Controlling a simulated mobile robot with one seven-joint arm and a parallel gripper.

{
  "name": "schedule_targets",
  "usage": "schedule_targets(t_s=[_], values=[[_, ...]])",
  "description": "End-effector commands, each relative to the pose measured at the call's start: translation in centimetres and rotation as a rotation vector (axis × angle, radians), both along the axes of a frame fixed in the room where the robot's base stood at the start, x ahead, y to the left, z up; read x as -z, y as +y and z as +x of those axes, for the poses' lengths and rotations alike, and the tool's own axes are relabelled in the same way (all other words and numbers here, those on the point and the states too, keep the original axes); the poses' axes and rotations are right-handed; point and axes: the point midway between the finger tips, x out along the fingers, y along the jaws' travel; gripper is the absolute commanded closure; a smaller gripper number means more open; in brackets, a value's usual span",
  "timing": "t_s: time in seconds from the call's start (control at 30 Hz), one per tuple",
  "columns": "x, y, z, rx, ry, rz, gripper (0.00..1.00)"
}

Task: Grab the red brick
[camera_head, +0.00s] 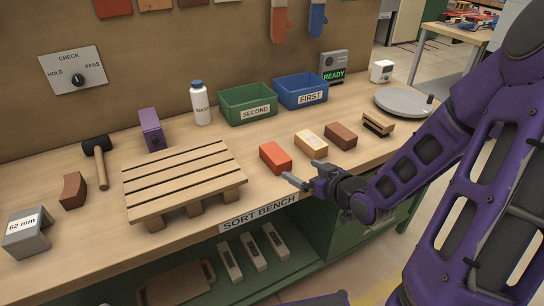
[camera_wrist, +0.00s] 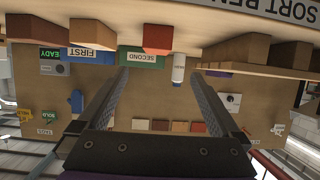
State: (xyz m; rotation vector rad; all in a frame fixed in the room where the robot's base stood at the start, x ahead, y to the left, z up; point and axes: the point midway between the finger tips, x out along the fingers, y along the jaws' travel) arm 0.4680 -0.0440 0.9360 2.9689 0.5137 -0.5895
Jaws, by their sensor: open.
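The red brick (camera_head: 276,158) lies on the bench top near its front edge, just right of the wooden pallet. It also shows at the top of the upside-down wrist view (camera_wrist: 157,38). My gripper (camera_head: 306,173) is open and empty at the front edge of the bench, to the right of the red brick and apart from it. In the wrist view, the two fingers of my gripper (camera_wrist: 158,75) stand wide apart, with nothing between them but the background.
A tan brick (camera_head: 311,143) and a brown brick (camera_head: 341,136) lie right of the red one. The slatted pallet (camera_head: 185,175) stands to its left. A green bin (camera_head: 247,114) and a blue bin (camera_head: 301,101) stand behind. A grey turntable (camera_head: 402,101) is at the right.

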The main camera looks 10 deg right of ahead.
Motion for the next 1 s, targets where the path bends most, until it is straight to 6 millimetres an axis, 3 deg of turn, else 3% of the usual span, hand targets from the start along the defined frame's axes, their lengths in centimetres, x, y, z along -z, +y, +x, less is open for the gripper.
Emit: schedule_targets(t_s=[0.17, 0.5, 0.83, 1.0], values=[[1.3, 1.0, 2.1, -0.003, 0.001, 0.010, 0.00], [4.0, 3.2, 8.4, -0.002, 0.002, 0.008, 0.00], [5.1, 3.8, 11.0, 0.000, 0.002, 0.006, 0.00], [6.3, 4.1, 13.3, 0.000, 0.002, 0.008, 0.00]])
